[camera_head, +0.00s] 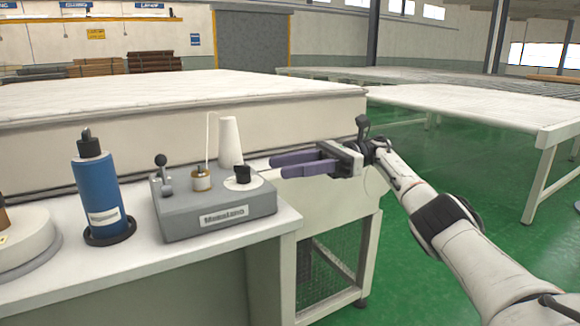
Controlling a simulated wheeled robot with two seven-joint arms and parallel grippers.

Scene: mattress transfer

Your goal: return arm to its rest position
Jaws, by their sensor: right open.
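My right arm (450,215) comes in from the lower right and reaches up and left. My right gripper (288,166) is open and empty. Its two purple fingers point left, above the right end of the workbench and just right of the grey machine. I cannot tell how far the fingers are from the machine. My left gripper is not in view. A large white mattress (190,92) lies behind the workbench.
The workbench (200,255) holds the grey machine (215,208) with a lever and white cone, a blue bottle (97,188) and a round white object (30,240). A white conveyor table (480,105) stands at right. Green floor (410,150) is open between.

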